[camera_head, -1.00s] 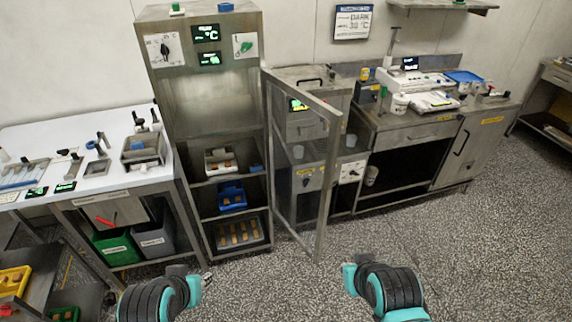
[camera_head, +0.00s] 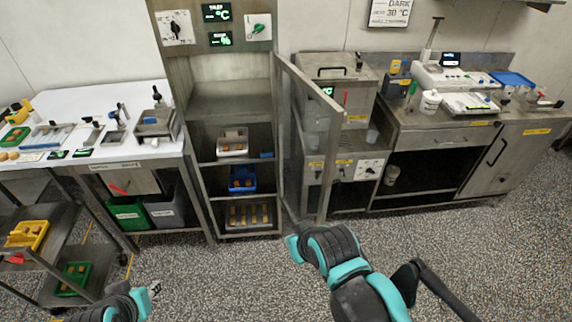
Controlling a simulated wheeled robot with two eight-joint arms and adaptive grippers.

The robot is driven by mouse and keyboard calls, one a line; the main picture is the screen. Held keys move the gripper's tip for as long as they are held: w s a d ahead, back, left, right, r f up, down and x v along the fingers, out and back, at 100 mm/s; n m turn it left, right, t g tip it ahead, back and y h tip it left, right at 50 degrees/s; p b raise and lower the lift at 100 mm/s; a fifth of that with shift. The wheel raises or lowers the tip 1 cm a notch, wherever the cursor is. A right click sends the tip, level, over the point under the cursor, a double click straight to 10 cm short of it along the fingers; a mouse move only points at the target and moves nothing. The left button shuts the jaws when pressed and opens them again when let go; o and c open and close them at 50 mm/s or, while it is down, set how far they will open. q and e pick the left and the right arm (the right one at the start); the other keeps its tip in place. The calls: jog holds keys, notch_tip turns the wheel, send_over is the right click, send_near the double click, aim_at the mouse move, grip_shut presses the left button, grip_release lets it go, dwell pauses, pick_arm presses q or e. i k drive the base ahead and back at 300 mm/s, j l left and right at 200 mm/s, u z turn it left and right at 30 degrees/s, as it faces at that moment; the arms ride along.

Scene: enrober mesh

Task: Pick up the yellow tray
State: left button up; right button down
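The yellow tray (camera_head: 38,229) sits on the upper shelf of a dark cart at the left edge of the head view, with small brown pieces in it. My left arm shows at the bottom left, low and to the right of the cart; its gripper (camera_head: 152,291) is only a small dark tip, apart from the tray, and its opening cannot be made out. My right arm reaches in from the bottom right toward the cabinet front; its gripper fingers are hidden behind the arm's wrist. I see nothing held.
The cart's lower shelf holds a green tray (camera_head: 73,279). A white-topped table (camera_head: 85,108) stands behind the cart, with green and grey bins (camera_head: 167,208) beneath. A tall steel cabinet with an open glass door (camera_head: 318,140) stands at centre. The speckled floor between is clear.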

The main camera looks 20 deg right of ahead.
aim_at(22, 237)
jog(key=l+u, duration=0.1)
jog(key=l, duration=0.4)
jog(key=k+l+u, duration=0.1)
jog(key=l, duration=0.35)
jog(key=k+l+u, duration=0.1)
jog(key=l, duration=0.4)
jog(key=k+l+u, duration=0.1)
jog(key=l, duration=0.4)
jog(key=k+l, duration=0.1)
jog(key=l, duration=0.35)
jog(key=i+l, duration=0.3)
jog(key=i, duration=0.2)
jog(key=u, duration=1.5)
jog(key=i+z, duration=0.1)
jog(key=i, duration=0.4)
jog(key=i+j, duration=0.1)
jog(key=i, duration=0.45)
jog(key=i+j+z, duration=0.15)
jog(key=i, duration=0.35)
jog(key=i+j, duration=0.1)
jog(key=i, duration=0.45)
jog(key=i+j+z, duration=0.15)
jog(key=i, duration=0.35)
jog(key=i+j+z, duration=0.1)
jog(key=i, duration=0.4)
jog(key=i+j, duration=0.3)
jog(key=i, duration=0.2)
jog(key=z, duration=0.05)
